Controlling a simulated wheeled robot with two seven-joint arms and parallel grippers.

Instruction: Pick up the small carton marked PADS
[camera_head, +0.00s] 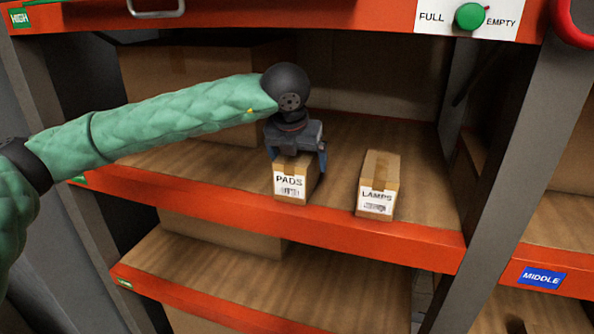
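The small carton marked PADS (291,187) stands upright near the front edge of the middle orange-edged shelf, its white label facing me. My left gripper (297,158) comes down over it from above, with a finger at each side of its top. I cannot tell whether the fingers press on the carton or stand slightly apart from it. The carton's top is mostly hidden by the gripper. It appears to rest on the shelf. My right gripper is not in view.
A similar carton marked LAMPS (376,202) stands just to the right, with a gap between. Larger cardboard boxes (215,75) stand behind. The upper shelf's orange beam (330,17) runs overhead, and a grey upright post (510,160) stands to the right.

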